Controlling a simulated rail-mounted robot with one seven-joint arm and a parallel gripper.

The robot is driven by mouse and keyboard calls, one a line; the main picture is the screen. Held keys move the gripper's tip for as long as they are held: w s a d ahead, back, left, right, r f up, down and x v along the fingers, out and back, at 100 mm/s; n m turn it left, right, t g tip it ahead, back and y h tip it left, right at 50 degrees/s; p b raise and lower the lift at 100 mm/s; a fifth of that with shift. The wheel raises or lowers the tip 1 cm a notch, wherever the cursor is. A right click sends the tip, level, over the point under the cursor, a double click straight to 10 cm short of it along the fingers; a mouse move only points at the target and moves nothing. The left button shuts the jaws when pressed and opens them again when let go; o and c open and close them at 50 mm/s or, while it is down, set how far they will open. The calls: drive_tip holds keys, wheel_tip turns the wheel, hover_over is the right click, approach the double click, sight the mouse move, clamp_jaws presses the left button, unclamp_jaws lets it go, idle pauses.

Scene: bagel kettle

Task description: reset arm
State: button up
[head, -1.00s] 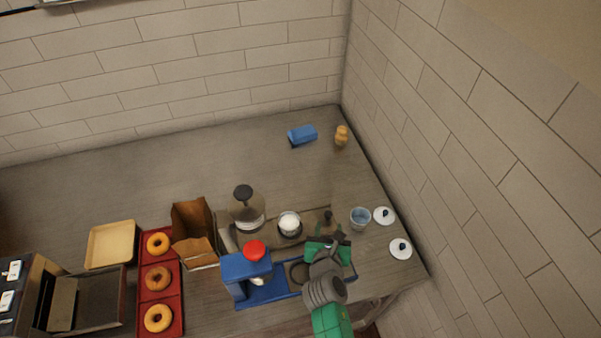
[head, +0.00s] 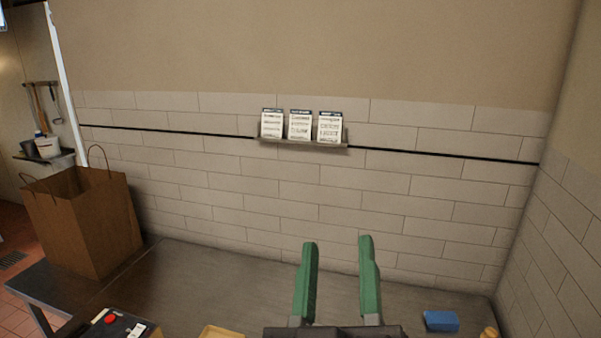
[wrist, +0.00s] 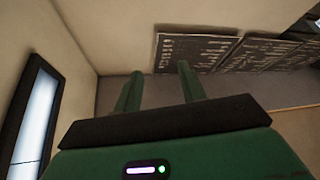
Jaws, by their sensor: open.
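My gripper (head: 337,250) is raised in front of the camera in the head view, with its two green fingers pointing up and wide apart. Nothing is between them. In the wrist view the same open fingers (wrist: 160,85) point toward a wall and dark boards with writing. My gripper is clear of the counter items in view.
The counter (head: 240,280) runs along the tiled wall. A large brown paper bag (head: 85,222) stands at the left. A blue block-like item (head: 441,320) lies at the right, beside a partly cut-off tan item (head: 490,332). A small shelf holds three cards (head: 300,125).

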drive_tip(key=s+a+r+m+t+y, duration=0.2)
drive_tip(key=s+a+r, duration=0.25)
drive_tip(key=s, duration=0.25)
wheel_tip(320, 180, up, 18)
drive_tip(key=m+p, duration=0.1)
drive_tip(key=p, duration=1.5)
drive_tip(key=shift+w+d+y+p, duration=0.2)
drive_tip(key=shift+d+y+p, duration=0.15)
drive_tip(key=shift+y, duration=0.05)
drive_tip(key=shift+f, duration=0.15)
